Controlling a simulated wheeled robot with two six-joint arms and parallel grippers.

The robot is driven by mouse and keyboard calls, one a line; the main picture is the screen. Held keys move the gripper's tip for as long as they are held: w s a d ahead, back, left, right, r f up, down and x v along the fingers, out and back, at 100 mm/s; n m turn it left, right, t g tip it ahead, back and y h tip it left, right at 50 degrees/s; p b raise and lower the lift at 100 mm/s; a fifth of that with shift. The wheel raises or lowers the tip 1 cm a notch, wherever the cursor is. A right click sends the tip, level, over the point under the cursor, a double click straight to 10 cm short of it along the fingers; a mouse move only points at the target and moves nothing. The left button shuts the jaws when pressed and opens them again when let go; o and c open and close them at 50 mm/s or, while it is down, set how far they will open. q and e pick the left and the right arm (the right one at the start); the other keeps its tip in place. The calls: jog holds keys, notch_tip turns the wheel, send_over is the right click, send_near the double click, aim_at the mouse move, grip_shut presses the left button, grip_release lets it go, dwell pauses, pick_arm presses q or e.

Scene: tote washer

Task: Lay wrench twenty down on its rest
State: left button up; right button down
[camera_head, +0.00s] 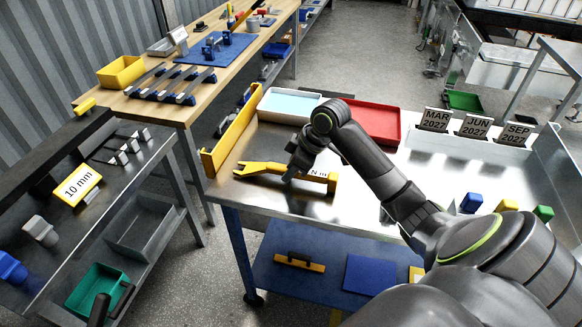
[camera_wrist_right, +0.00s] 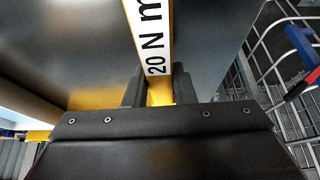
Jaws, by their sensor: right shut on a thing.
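Wrench twenty (camera_head: 262,168) is a long yellow tool with an open jaw at its left end and a white label. In the right wrist view its label (camera_wrist_right: 153,38) reads "20 N m". My right gripper (camera_head: 293,172) is shut on the wrench's shaft, left of the label, over the front left of the steel table. The fingers hide part of the shaft. The wrench lies roughly level; I cannot tell whether it touches anything beneath. I cannot make out its rest for certain.
The steel table (camera_head: 262,203) carries a yellow rail (camera_head: 232,132) at its left edge, a pale blue tray (camera_head: 288,104), a red tray (camera_head: 375,122) and date signs (camera_head: 476,127). A lower bench with a "10 mm" sign (camera_head: 77,186) stands left. Bare steel lies in front of the wrench.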

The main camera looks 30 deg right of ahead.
jog(key=shift+f, duration=0.25)
dwell(0.3)
jog(key=c, duration=0.6)
grip_release()
jog(key=shift+p+v, duration=4.5)
jog(key=shift+p, duration=0.85)
